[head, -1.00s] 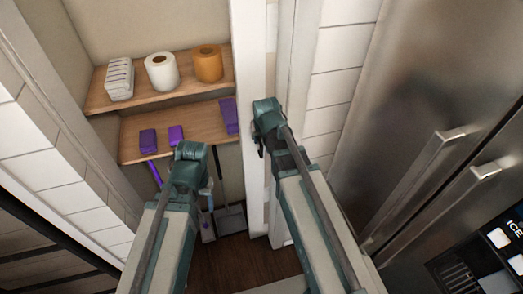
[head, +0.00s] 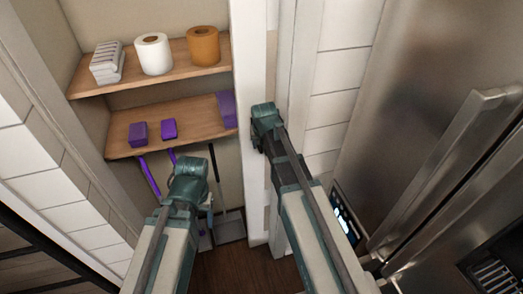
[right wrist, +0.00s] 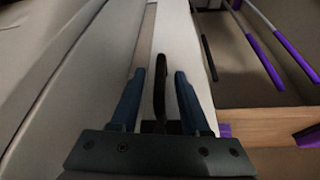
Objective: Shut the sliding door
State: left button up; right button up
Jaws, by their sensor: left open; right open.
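The sliding door (head: 250,62) is white and shows as a narrow upright strip at the right side of the open closet. In the right wrist view, a dark upright handle (right wrist: 160,98) stands on the white door (right wrist: 179,35). My right gripper (right wrist: 160,76) is open, with one blue finger on either side of the handle. Whether they touch it I cannot tell. In the head view, my right gripper (head: 258,143) is beside the door edge, its fingertips mostly hidden. My left gripper (head: 207,205) is open in front of the closet opening, away from the door.
The closet's wooden shelves (head: 190,112) hold paper rolls (head: 153,54), a white stack (head: 107,63) and purple boxes (head: 138,132). A dustpan (head: 231,228) and purple-handled tools stand below. A steel fridge (head: 410,110) stands close on the right; white tiled wall (head: 30,150) is left.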

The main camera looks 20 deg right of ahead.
jog(key=shift+f, duration=0.15)
jog(key=shift+c, duration=0.3)
grip_shut()
dwell(1.1)
